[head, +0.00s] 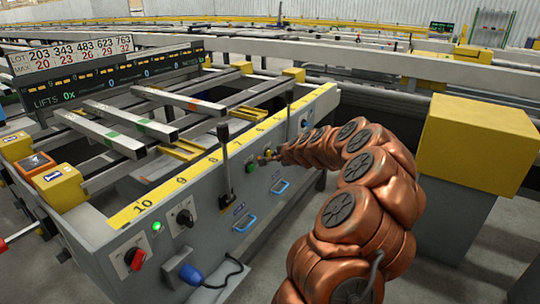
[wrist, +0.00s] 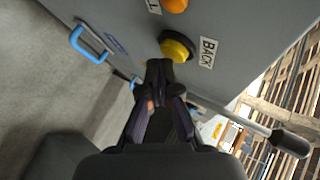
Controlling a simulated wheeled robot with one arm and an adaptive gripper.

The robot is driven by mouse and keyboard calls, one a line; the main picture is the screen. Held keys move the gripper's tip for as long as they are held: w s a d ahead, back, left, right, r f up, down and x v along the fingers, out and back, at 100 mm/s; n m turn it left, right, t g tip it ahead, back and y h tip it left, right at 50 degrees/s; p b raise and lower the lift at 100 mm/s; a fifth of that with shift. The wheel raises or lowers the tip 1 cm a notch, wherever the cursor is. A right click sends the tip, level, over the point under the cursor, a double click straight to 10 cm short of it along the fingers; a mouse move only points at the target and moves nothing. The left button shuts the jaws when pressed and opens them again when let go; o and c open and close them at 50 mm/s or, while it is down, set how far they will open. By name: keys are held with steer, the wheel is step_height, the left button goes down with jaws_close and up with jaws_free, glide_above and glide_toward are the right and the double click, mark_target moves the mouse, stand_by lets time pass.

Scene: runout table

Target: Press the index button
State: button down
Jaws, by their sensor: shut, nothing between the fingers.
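My gripper (head: 262,158) is at the front panel of the grey runout table, its arm reaching in from the right. In the wrist view my gripper (wrist: 159,68) is shut and empty, with its tips just below a yellow button (wrist: 178,46) on a dark collar, labelled BACK. I cannot tell whether the tips touch it. An orange button (wrist: 175,5) is at the top edge beside a cut-off label ending in L. A green button (head: 251,168) is just left of my gripper in the head view. No label reading INDEX is legible in either view.
An upright black lever (head: 224,160) stands left of my gripper; a lever with a black knob (wrist: 289,143) shows in the wrist view. Blue handles (head: 245,224) are below. A red knob (head: 135,259) is at the left end. A yellow-topped block (head: 480,142) stands right of my arm.

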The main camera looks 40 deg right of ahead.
steer(key=shift+w+a, duration=0.15)
steer(key=shift+w, duration=0.35)
stand_by(0.6)
stand_by(0.3)
steer(key=shift+s+d, duration=0.3)
steer(key=shift+s, duration=0.6)
steer(key=shift+s+d, duration=0.25)
steer(key=shift+s, duration=0.55)
steer(key=shift+s+d, duration=0.2)
steer(key=shift+s, duration=0.6)
steer(key=shift+s+d, duration=0.25)
steer(key=shift+s, duration=0.55)
